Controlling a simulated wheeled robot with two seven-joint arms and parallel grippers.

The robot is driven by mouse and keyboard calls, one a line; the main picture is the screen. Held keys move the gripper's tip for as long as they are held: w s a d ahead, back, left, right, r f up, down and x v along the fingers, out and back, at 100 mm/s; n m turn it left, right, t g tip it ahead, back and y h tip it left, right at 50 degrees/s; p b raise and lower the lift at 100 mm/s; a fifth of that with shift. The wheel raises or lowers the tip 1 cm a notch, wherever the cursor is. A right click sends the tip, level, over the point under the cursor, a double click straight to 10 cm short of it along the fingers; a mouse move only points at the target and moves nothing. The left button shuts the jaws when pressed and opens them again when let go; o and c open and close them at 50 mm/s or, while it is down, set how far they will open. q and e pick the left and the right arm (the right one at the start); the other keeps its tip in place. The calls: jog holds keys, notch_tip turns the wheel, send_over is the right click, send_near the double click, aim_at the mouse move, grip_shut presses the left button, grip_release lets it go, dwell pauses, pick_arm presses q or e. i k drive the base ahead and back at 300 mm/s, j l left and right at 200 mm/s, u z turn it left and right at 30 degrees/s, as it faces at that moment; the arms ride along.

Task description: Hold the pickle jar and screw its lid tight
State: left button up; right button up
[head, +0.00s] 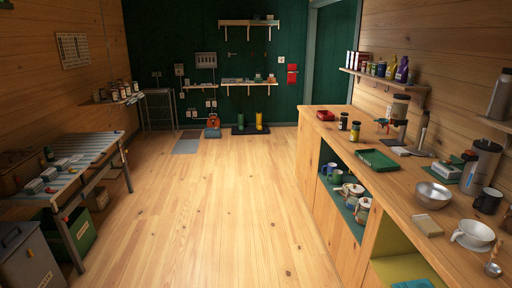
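Two small jars stand on the wooden counter at the right: a dark jar with a pale label (343,121) and, just right of it, a jar with a yellowish label and dark lid (355,131). Both are small in the view, and I cannot tell which, if either, is the pickle jar or how its lid sits. More small jars (115,93) stand on a shelf at the left wall, too small to read. Neither of my grippers is in view.
The counter (335,140) also bears a green tray (377,160), a metal bowl (433,194), a dark mug (488,201) and a white cup (473,234). A slatted table (90,150) stands left. The wooden floor (210,220) between them is clear.

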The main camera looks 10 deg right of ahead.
aim_at(355, 130)
jog(key=i+z, duration=0.1)
jog(key=i, duration=0.75)
jog(key=i+j, duration=0.1)
jog(key=i, duration=0.75)
jog(key=i+j+z, duration=0.15)
jog(key=i+z, duration=0.3)
jog(key=i+j+z, duration=0.35)
jog(key=i+z, duration=0.15)
jog(key=i+j+z, duration=0.95)
jog(key=j, duration=0.25)
jog(key=k+l, duration=0.05)
